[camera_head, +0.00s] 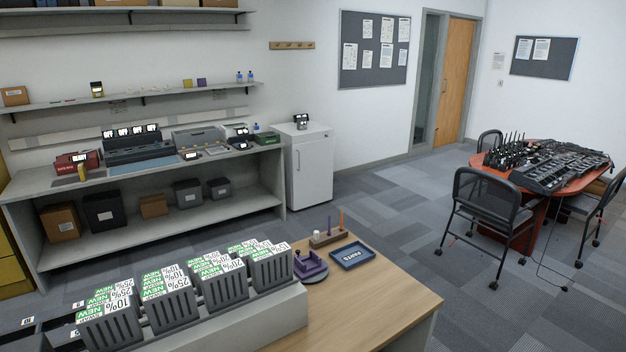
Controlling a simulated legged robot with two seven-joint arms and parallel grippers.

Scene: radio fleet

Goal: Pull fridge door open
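A small white fridge (313,172) stands against the back wall, just right of the long workbench. Its door is closed, and a thin vertical handle (298,160) shows near the left edge of its front. A small dark device with a lit screen (301,120) sits on top of the fridge. The lower left of the fridge is close to the workbench end. Neither of my grippers shows in the head view, and nothing touches the fridge handle.
A wooden desk (390,300) with bins of cards (222,286), a purple holder (309,265) and a parts tray (352,255) fills the foreground. The workbench (235,207) runs along the left. Carpet right of the fridge is open, up to chairs (487,212) around a red table (500,177).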

